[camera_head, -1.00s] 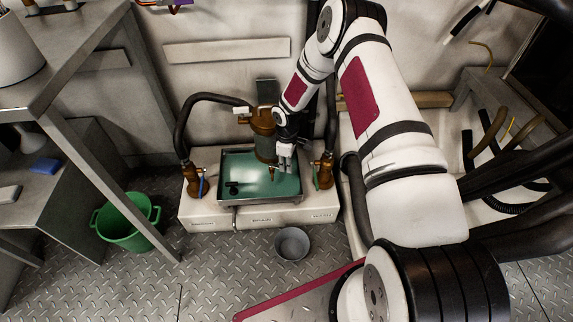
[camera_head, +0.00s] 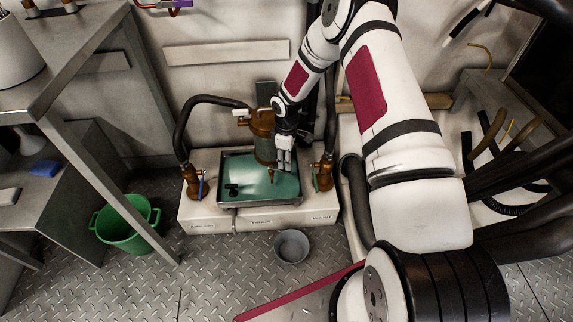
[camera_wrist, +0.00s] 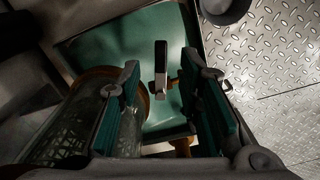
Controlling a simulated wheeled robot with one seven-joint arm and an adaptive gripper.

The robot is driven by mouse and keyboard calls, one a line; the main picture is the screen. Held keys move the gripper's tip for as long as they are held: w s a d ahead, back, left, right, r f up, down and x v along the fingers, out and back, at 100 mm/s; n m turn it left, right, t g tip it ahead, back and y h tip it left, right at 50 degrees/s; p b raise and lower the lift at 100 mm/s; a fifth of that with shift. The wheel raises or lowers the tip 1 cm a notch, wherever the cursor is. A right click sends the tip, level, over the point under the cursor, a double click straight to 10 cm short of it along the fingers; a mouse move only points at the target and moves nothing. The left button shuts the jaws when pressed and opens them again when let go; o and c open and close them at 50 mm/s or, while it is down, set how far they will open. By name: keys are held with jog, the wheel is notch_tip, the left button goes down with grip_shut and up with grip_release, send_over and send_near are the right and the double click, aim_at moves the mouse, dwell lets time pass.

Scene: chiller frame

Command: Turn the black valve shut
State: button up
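The black valve's lever (camera_wrist: 161,62), dark along one side and pale along the other, shows between my fingers in the wrist view, with brass (camera_wrist: 171,84) beside it. It sits by the lower end of the brass and glass filter (camera_head: 263,135), above the green-floored tray (camera_head: 234,204). My gripper (camera_head: 284,165) points down just right of the filter. In the wrist view my gripper (camera_wrist: 163,95) is open, one finger on each side of the lever, with gaps visible. The glass cylinder (camera_wrist: 68,120) is close beside the left finger. Whether the lever is at finger depth is unclear.
A small black object (camera_head: 232,189) lies in the tray. A grey bucket (camera_head: 291,246) and a green bucket (camera_head: 126,226) stand on the floor.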

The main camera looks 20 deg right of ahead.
notch_tip(320, 180, up, 8)
dwell(0.4)
